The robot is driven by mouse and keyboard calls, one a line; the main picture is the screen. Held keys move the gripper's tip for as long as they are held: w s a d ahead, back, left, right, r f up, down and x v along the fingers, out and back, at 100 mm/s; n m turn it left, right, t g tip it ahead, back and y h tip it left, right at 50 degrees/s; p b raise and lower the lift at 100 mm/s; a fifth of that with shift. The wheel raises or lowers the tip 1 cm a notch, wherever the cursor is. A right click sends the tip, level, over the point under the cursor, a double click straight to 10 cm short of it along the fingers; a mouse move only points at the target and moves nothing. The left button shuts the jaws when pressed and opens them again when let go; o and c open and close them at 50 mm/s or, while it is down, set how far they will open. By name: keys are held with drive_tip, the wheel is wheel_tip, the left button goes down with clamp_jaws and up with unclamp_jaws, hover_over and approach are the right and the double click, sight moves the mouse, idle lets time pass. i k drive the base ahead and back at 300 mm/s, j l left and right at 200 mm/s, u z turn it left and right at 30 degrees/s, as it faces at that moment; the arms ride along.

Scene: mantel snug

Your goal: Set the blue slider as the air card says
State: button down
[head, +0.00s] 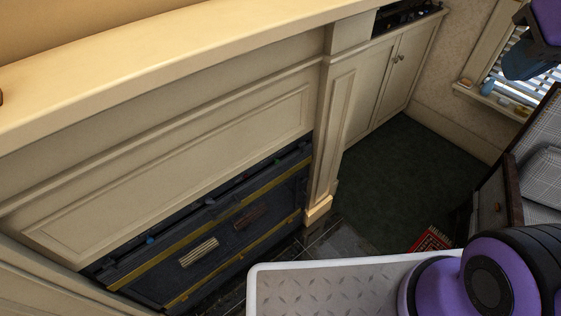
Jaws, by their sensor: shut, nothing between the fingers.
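A dark blue-black fireplace front (215,238) with yellow bands sits low under the mantel. A small bluish knob (150,240) shows at its top edge, left of middle; it is too small to tell whether it is the blue slider or how it is set. Other small dark bits along that edge are unclear. A pale striped plate (199,252) and a brown plate (250,217) are on the front; no writing can be read. I cannot make out an air card. My gripper's fingers do not show; only purple and dark parts of my body show at the right.
The cream mantel shelf (180,60) juts out above the fireplace. A pale cupboard (385,80) stands to its right. A plaid armchair (538,150) is at the right, near a red patterned thing (432,239) on the floor. The dark green carpet (410,180) between them is clear.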

sight(150, 240)
drive_tip(key=u, duration=1.7)
